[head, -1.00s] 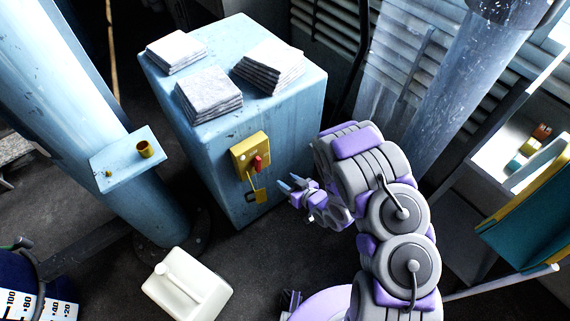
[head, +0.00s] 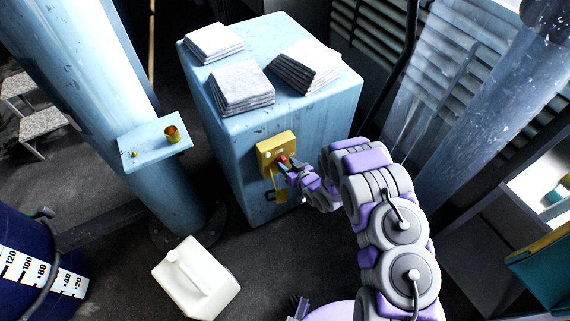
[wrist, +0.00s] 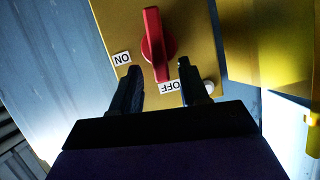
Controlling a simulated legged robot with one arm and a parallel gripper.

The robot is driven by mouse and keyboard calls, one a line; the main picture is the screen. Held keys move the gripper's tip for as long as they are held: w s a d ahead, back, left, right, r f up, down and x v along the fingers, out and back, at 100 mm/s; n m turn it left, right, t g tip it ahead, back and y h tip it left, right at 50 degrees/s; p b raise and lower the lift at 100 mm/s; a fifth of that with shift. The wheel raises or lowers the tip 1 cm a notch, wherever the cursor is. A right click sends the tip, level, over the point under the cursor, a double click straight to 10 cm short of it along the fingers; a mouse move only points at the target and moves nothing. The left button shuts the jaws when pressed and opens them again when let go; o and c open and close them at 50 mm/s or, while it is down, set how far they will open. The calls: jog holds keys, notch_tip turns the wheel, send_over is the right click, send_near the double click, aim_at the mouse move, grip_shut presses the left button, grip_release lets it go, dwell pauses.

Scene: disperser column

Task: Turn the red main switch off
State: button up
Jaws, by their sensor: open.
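The red main switch (wrist: 156,45) is a red knob on a yellow plate (wrist: 195,30), fixed to the side of the blue cabinet (head: 235,165). In the wrist view its handle stands nearly upright, its lower end between my fingers. An ON label (wrist: 121,58) sits to its lower left and an OFF label (wrist: 169,87) below it. My gripper (wrist: 165,82) is open, one finger on each side of the handle's lower end; contact cannot be told. In the head view my gripper (head: 288,168) is at the yellow box (head: 275,146) and partly covers the red switch (head: 282,158).
Stacks of white sheets (head: 243,86) lie on the cabinet top. A yellow tag (head: 280,188) hangs below the switch box. A white canister (head: 195,280) stands on the floor, and a blue column with a small shelf (head: 150,150) is at left. Some floor is clear between them.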

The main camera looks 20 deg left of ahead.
jog(key=shift+x, duration=1.3)
jog(key=shift+s, duration=0.1)
jog(key=shift+d, duration=0.1)
grip_shut()
